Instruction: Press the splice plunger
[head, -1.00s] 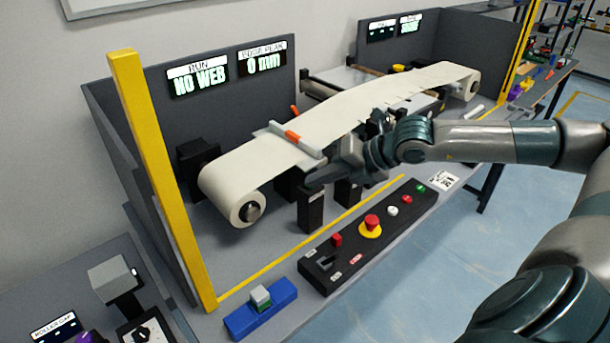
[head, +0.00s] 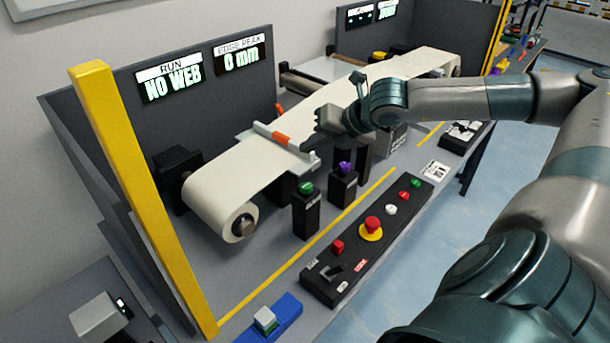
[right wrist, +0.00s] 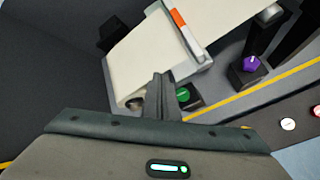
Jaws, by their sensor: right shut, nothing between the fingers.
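Two black posts stand in front of the white web (head: 245,160). One has a green button (head: 306,188) on top, the other a purple button (head: 345,168); I cannot read which is the splice plunger. My right gripper (head: 310,142) is shut and empty. In the head view it is above and behind both buttons, over the web's front edge near the white bar. In the right wrist view the shut fingers (right wrist: 158,82) appear just left of the green button (right wrist: 183,94); the purple button (right wrist: 251,63) is farther right. My left gripper is not in view.
A white bar with an orange part (head: 282,137) crosses the web. A black control panel (head: 345,270) with a red emergency button (head: 371,225) lies in front of the yellow line. A yellow post (head: 145,200) stands at left. The display reads NO WEB (head: 168,82).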

